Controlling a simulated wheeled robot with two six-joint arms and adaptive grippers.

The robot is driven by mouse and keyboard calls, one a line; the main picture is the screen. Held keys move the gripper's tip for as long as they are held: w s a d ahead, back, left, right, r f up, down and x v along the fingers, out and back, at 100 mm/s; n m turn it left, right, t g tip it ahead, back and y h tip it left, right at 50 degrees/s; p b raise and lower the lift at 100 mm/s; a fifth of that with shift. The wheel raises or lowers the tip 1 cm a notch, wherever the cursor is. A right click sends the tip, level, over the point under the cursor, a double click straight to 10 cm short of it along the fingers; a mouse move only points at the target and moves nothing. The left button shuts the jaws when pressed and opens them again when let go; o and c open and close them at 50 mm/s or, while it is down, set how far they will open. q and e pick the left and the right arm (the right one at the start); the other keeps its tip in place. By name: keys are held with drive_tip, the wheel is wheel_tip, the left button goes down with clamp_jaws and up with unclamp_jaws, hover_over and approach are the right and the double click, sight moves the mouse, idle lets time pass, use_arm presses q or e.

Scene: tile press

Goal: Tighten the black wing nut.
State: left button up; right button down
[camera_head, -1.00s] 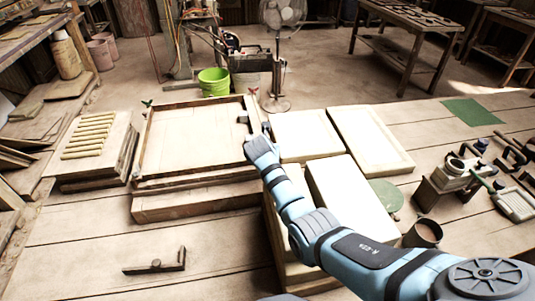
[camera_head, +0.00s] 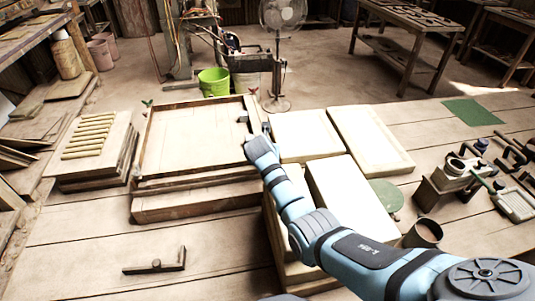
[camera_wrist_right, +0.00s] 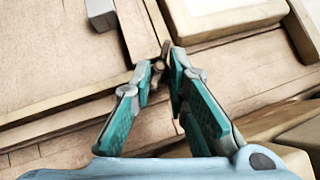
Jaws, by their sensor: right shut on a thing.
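The wooden tile press (camera_head: 195,185) stands left of centre in the head view, with a shallow framed tray on top. A green wing nut (camera_head: 147,103) and a red one (camera_head: 253,91) sit at its far corners. My right gripper (camera_head: 264,129) is at the frame's right side. In the right wrist view its teal-padded fingers (camera_wrist_right: 161,72) are closed around a small dark brownish part (camera_wrist_right: 160,62) at the frame edge, apparently the black wing nut. The fingers hide much of it, so its wing angle cannot be told. My left gripper is not in view.
A grey block (camera_head: 243,119) sits on the frame, close left of my gripper. Pale slabs (camera_head: 340,190) lie right of the press, under my right arm. Boards with rods (camera_head: 90,135) stand left. The front left bench is mostly clear around a small wooden tool (camera_head: 155,266).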

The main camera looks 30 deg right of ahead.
drive_tip(key=c, duration=1.6)
unclamp_jaws()
drive_tip(key=shift+o, duration=0.2)
drive_tip(key=shift+s, duration=0.1)
